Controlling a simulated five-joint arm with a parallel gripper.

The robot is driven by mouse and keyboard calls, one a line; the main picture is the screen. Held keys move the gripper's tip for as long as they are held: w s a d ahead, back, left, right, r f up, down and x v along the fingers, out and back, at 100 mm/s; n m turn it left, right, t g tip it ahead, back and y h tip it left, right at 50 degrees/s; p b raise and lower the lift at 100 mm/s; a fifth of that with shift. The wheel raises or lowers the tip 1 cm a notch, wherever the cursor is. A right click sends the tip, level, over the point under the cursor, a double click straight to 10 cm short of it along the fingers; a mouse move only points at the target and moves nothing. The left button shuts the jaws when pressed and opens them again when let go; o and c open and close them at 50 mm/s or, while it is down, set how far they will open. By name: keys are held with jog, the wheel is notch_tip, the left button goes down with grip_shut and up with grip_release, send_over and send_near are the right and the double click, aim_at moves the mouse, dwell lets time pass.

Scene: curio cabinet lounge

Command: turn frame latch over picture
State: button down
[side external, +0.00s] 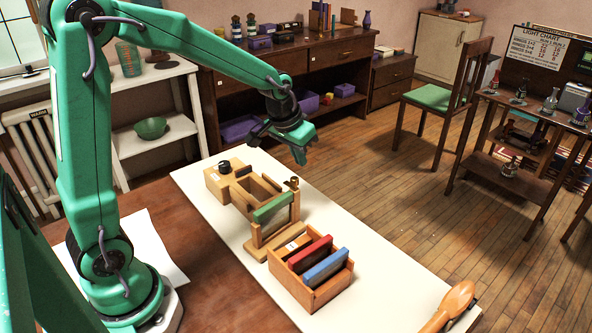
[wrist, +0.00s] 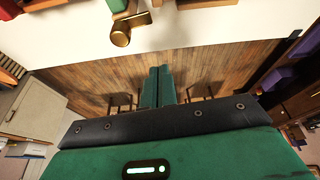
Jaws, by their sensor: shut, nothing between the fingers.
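A small wooden frame (side external: 252,228) with a green panel (side external: 272,208) stands upright on the white board. A brass latch (side external: 292,183) sits at the frame's upper right end. In the wrist view the brass latch (wrist: 121,38) shows at the top, left of the fingers, beside a green piece (wrist: 117,5). I cannot tell whether it overlaps the picture. My gripper (side external: 300,158) hangs above and slightly right of the latch, apart from it. Its green fingers (wrist: 159,70) are together with nothing between them.
A wooden box (side external: 312,287) holding red and blue panels stands in front of the frame. A wooden box with a black knob (side external: 222,167) lies behind it. A wooden-handled tool (side external: 455,302) rests at the front right. The white board (side external: 390,285) is bare between them.

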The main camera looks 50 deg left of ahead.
aim_at(285, 184)
jog(key=shift+s+d+f, duration=0.15)
jog(key=shift+s+f, duration=1.35)
jog(key=shift+f, duration=0.05)
jog(key=shift+s+n, duration=0.2)
jog(key=shift+n, duration=0.6)
jog(key=shift+s, duration=1)
jog(key=shift+s+d, duration=0.3)
jog(key=shift+s, duration=0.05)
dwell(0.4)
jog(key=shift+w, duration=0.15)
dwell(0.4)
